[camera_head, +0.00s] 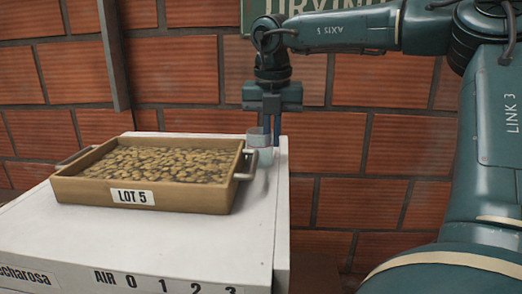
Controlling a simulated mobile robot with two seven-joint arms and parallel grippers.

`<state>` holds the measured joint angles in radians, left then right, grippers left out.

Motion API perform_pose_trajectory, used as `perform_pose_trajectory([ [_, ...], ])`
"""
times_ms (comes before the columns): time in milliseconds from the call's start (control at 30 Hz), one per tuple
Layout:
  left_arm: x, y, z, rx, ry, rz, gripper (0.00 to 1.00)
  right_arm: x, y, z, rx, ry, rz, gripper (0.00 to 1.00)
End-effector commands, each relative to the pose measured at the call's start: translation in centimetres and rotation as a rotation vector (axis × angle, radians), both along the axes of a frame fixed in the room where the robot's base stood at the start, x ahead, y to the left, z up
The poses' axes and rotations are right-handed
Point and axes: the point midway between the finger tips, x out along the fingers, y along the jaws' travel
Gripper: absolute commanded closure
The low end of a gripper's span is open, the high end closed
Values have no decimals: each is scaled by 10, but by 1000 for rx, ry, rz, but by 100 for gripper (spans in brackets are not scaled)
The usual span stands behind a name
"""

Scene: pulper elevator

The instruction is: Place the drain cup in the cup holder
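My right gripper (271,127) points down over the far right corner of the white cabinet, its fingers at a small grey cup-like piece (258,138). I take this piece to be the drain cup or part of its holder; it is too small to tell which. A paler rounded piece (264,157) shows directly below it, beside the tray's right handle. Whether the fingers are closed on the grey piece cannot be made out. My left gripper is not in view.
A wooden tray (145,200) of beans, labelled LOT 5, stands on the white cabinet (190,243), its metal handle (246,165) close to the cup-like pieces. A brick wall (400,148) is behind. The cabinet top is bare in front of the tray.

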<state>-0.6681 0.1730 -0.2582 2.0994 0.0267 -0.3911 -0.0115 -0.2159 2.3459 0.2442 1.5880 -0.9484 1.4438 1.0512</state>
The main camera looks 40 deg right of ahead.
Motion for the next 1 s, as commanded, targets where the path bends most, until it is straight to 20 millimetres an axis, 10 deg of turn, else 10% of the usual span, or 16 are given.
perform_pose_trajectory([
  [267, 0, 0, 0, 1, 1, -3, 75, 0, 0, 13, -2, -2, -2, 100],
  [1000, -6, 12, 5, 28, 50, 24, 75, 0, 0, 125, 0, 2, 1, 100],
])
